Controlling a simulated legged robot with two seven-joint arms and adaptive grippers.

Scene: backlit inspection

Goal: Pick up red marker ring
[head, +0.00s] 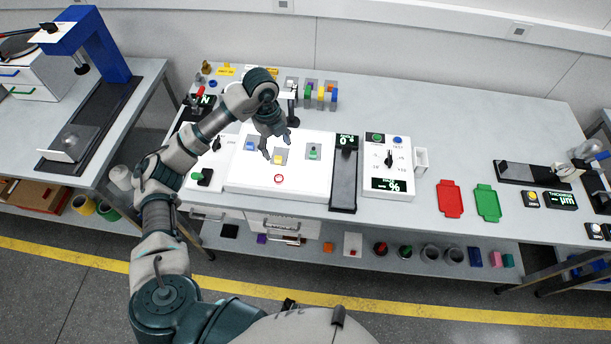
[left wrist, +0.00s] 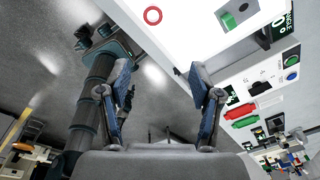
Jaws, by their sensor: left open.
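The red marker ring (head: 279,178) lies flat near the front edge of the white panel (head: 243,181) on the bench. It also shows at the top of the left wrist view (left wrist: 152,16), on the same white surface. My left gripper (head: 276,144) is over the panel, behind the ring in the head view and apart from it. Its two fingers are spread and empty, as the left wrist view also shows (left wrist: 160,68). My right gripper is not in view.
Blue, yellow and green parts sit in grey recesses on the panel, the yellow one (head: 278,159) close to the gripper. A dark track (head: 343,185) and a dial box (head: 387,184) stand right of it. Red (head: 450,199) and green (head: 488,203) trays lie farther right.

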